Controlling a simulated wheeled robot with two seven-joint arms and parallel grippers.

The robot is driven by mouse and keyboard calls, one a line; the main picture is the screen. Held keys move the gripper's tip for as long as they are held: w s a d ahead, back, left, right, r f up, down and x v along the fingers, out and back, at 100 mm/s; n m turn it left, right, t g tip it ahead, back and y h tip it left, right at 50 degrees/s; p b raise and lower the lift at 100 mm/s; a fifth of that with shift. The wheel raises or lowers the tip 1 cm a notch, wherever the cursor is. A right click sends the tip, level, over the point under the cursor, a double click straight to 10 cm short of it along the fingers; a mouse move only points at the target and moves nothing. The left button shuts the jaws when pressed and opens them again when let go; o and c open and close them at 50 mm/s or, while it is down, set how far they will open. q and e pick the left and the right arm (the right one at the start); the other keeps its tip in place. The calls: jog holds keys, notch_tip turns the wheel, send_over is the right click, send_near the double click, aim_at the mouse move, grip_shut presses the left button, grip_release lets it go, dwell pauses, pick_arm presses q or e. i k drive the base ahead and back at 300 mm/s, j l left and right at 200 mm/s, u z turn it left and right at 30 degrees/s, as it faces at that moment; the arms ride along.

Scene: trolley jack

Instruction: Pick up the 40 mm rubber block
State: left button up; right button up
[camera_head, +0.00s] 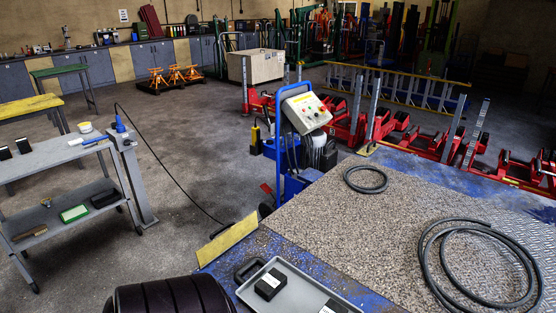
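Several black blocks with small pale labels are in view, and the labels are too small to read, so I cannot tell which one is 40 mm. One black block (270,284) lies in the grey tray (301,291) at the bottom centre. Another black block (335,306) in the same tray is cut off by the bottom edge. Two more dark blocks stand on the top of the grey trolley at the left, one nearer the edge (4,153) and one beside it (23,145). Neither of my grippers is in view.
The tray rests on a blue platform (233,273) with coiled black hoses (366,180). A black grooved, tyre-like shape (170,298) fills the bottom left of it. A blue control stand (303,113) rises behind. Open floor lies between trolley (62,153) and platform.

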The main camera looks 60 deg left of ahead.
aim_at(269, 286)
jog(key=u, duration=1.95)
